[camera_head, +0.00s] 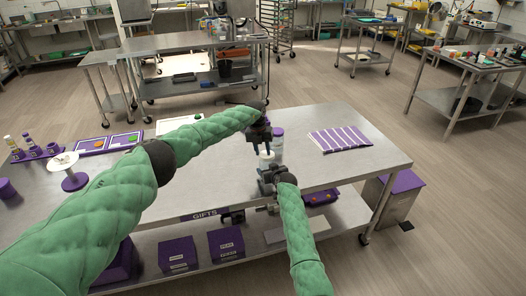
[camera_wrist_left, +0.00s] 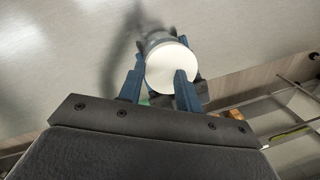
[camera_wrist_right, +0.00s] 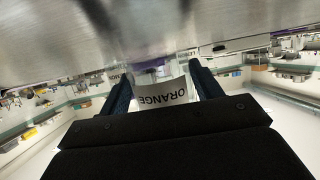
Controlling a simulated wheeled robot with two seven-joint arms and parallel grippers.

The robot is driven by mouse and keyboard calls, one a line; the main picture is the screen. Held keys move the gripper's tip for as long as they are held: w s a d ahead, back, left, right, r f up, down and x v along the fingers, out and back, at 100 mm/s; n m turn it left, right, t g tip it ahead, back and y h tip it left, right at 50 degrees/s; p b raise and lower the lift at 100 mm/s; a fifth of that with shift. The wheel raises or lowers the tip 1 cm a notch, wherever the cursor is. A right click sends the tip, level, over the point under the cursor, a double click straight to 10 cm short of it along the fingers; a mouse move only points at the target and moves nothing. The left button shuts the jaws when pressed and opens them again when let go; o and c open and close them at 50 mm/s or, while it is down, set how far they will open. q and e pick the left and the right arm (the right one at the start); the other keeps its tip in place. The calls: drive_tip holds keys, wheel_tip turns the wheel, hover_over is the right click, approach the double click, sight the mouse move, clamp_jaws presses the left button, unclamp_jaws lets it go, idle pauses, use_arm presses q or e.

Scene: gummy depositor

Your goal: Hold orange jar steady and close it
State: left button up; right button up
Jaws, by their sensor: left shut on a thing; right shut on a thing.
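The orange jar (camera_wrist_right: 162,93) shows in the right wrist view with its "ORANGE" label between the fingers of my right gripper (camera_wrist_right: 163,88). In the head view the jar (camera_head: 266,161) stands near the front edge of the steel table, mostly hidden by both grippers. My right gripper (camera_head: 268,176) is shut on the jar's body. My left gripper (camera_wrist_left: 160,80) is above it, shut on a round white lid (camera_wrist_left: 172,68) seen from above. The lid is over the jar; I cannot tell how far it is seated.
A purple-capped jar (camera_head: 278,140) stands just behind the orange jar. A purple striped cloth (camera_head: 339,139) lies to the right on the steel table (camera_head: 348,172).

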use_arm(q)
drive_tip(key=m, duration=0.2)
drive_tip(key=f+m, duration=0.1)
drive_tip(key=m, duration=0.1)
drive_tip(key=shift+w+m+g, duration=0.1)
drive_tip(key=shift+m+g, duration=0.3)
drive_tip(key=m, duration=0.3)
drive_tip(key=shift+w+d+m+g, duration=0.1)
drive_tip(key=shift+w+m+g, duration=0.2)
drive_tip(key=shift+m, duration=0.1)
drive_tip(key=o, duration=1)
drive_tip(key=shift+o, duration=0.2)
drive_tip(key=shift+w+r, duration=0.15)
drive_tip(key=shift+r, duration=1.1)
drive_tip(key=shift+w+r, duration=0.1)
drive_tip(key=shift+r, duration=1.15)
